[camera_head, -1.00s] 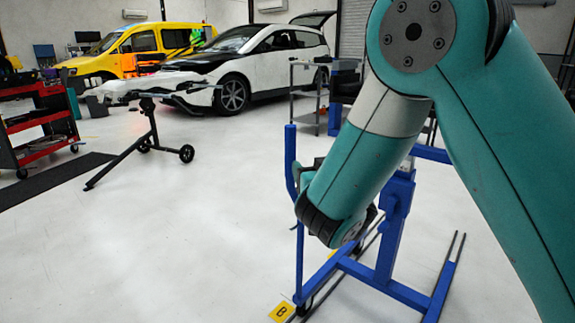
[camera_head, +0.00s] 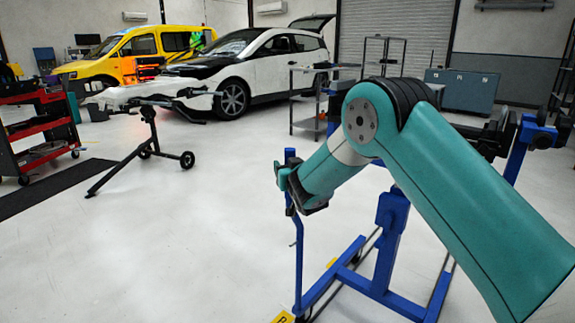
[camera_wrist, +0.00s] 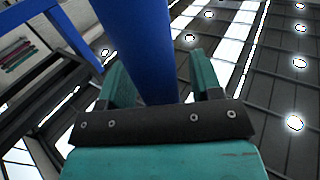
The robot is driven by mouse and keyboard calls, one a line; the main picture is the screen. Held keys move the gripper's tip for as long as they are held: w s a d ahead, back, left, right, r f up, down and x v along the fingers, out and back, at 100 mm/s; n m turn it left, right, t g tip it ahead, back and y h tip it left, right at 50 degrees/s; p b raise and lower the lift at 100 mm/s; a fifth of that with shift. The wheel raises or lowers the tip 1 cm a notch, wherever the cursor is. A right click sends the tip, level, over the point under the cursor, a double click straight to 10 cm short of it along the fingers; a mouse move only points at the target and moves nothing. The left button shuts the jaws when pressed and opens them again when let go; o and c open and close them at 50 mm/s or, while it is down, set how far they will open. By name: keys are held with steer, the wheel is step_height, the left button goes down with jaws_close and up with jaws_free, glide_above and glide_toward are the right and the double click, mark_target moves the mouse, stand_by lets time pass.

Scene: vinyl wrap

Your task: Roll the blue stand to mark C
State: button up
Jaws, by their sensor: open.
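The blue stand (camera_head: 391,215) is a tubular wheeled frame at the right of the head view, partly hidden behind my arm. Its slim left upright (camera_head: 298,255) rises to the level of my gripper (camera_head: 288,186). In the wrist view, a blue post (camera_wrist: 150,45) passes between the two teal fingers of my gripper (camera_wrist: 160,82). The jaws are open around it, and I cannot tell whether a finger touches it. A yellow floor tag (camera_head: 283,318) is cut off at the bottom edge. Another yellow tag (camera_head: 331,262) is partly covered by the stand's base. No letter C is readable.
A black tripod stand (camera_head: 150,130) with wheels holds a pale bumper at left. A red tool cart (camera_head: 35,130) and a dark mat (camera_head: 55,190) are at far left. A white car (camera_head: 270,65) and a yellow van (camera_head: 120,55) stand behind. The floor left of the stand is clear.

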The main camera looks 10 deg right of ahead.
steer(key=shift+w, duration=0.3)
